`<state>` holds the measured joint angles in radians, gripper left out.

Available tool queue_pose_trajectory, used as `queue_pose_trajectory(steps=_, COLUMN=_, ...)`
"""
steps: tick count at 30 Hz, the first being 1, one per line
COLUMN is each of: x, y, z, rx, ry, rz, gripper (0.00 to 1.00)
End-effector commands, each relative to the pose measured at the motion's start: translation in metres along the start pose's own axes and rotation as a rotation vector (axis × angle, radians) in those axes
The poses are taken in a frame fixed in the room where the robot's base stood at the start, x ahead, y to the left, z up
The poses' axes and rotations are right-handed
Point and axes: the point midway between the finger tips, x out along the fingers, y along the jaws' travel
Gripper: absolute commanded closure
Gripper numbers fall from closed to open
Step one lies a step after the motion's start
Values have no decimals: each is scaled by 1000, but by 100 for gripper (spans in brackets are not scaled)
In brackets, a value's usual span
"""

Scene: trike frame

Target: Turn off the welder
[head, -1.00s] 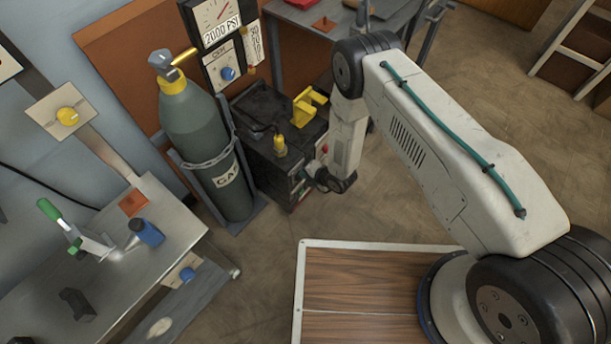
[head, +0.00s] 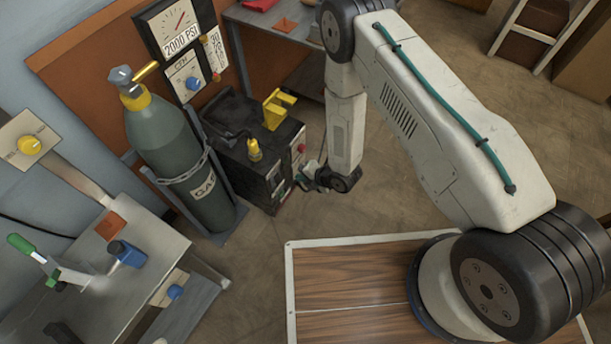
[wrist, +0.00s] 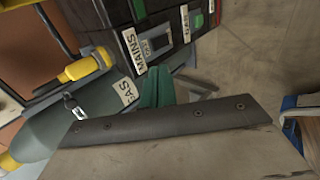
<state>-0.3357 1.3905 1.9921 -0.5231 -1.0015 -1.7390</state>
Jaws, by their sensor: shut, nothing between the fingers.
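The welder (head: 250,150) is a black box with a yellow bracket on top, standing on the floor beside the gas cylinder. Its front panel, with a red knob near the top, faces my arm. In the wrist view the panel (wrist: 130,40) shows a "MAINS" label, a dark switch in a pale frame (wrist: 157,42), and a green light or button (wrist: 197,21). My gripper (head: 301,180) is just in front of the panel's lower part. Its teal fingers (wrist: 157,87) are shut and empty, pointing at the panel below the labels. Contact cannot be told.
The grey gas cylinder (head: 175,150) is chained in a stand left of the welder, with gauges above. A metal bench (head: 170,245) with a blue-knobbed box stands at lower left. Another table (head: 270,25) is behind the welder. Open floor lies right of the welder.

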Motion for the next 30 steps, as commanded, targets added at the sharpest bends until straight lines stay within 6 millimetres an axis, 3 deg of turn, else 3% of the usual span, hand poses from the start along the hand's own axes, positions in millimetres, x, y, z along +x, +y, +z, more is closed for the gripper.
queue_pose_trajectory(steps=7, x=-23, y=4, z=0, rx=1, ry=1, rz=0, gripper=100)
queue_pose_trajectory(steps=27, x=-24, y=4, z=0, rx=23, ry=1, rz=-2, gripper=100)
queue_pose_trajectory(steps=30, x=-25, y=-9, z=-2, rx=113, ry=6, rz=-68, gripper=100)
